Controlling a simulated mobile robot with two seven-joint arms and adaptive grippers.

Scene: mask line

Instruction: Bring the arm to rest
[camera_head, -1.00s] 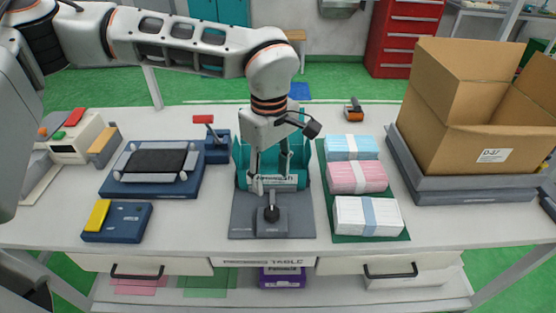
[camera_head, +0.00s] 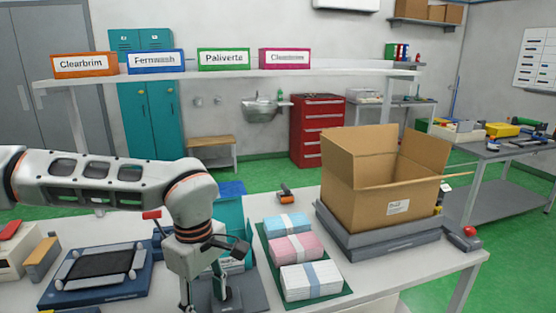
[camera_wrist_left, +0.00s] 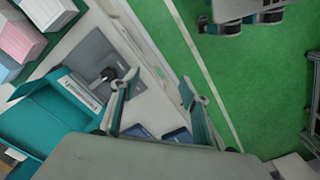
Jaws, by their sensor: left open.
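My left arm (camera_head: 110,180) comes in from the left, with its gripper (camera_head: 203,296) hanging down over the table near the teal holder (camera_head: 232,217). The fingertips are at the lower edge of the head view. In the left wrist view the two fingers of my left gripper (camera_wrist_left: 158,86) are spread, with nothing between them. The teal holder (camera_wrist_left: 40,130) and its grey base with a black knob (camera_wrist_left: 108,74) lie to the left of the fingers there. My right gripper is out of view.
White, pink and blue mask packs (camera_head: 295,247) lie on a green mat right of the holder. An open cardboard box (camera_head: 365,190) stands on a grey platform at the table's right. A blue device (camera_head: 95,280) is at left. Labelled bins (camera_head: 155,62) line a shelf behind.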

